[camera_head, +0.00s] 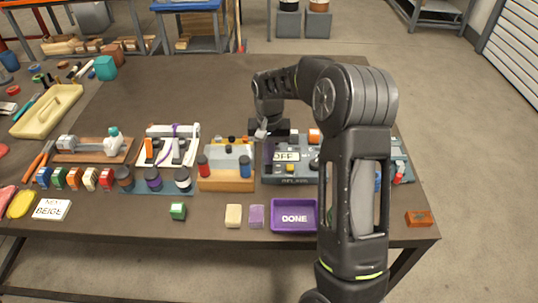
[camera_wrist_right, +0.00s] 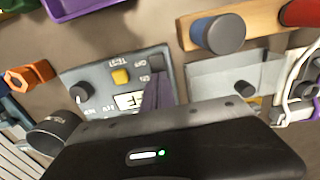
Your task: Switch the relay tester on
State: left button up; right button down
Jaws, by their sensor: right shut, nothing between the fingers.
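The relay tester (camera_head: 290,177) is a blue-grey box at the right of the table, partly covered by my right arm. Its white display (camera_head: 286,156) reads OFF. The right wrist view shows its panel (camera_wrist_right: 98,100) upside down, with a yellow button (camera_wrist_right: 120,77), a black knob (camera_wrist_right: 82,92) and a dark block (camera_wrist_right: 156,63) beside small lettering at the panel's end. My right gripper (camera_wrist_right: 155,88) is shut and empty, its fingers over the display end of the panel. I cannot tell whether they touch it. My left gripper is out of view.
Left of the tester stands a wooden block with bottles (camera_head: 226,182). An orange block (camera_head: 419,218) lies at the right edge. The table's back middle is clear.

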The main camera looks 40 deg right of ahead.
jog(key=shift+f, duration=0.2)
jog(key=shift+s, duration=0.15)
jog(key=shift+s+a+r, duration=0.2)
jog(key=shift+s+a, duration=0.25)
dwell(0.4)
notch_tip(320, 180, up, 5)
jog(key=p, duration=0.3)
jog(key=shift+w+r+b, duration=0.1)
jog(key=shift+r+b, duration=0.45)
notch_tip(320, 180, up, 8)
send_over(269, 167)
jog(key=shift+b, duration=0.45)
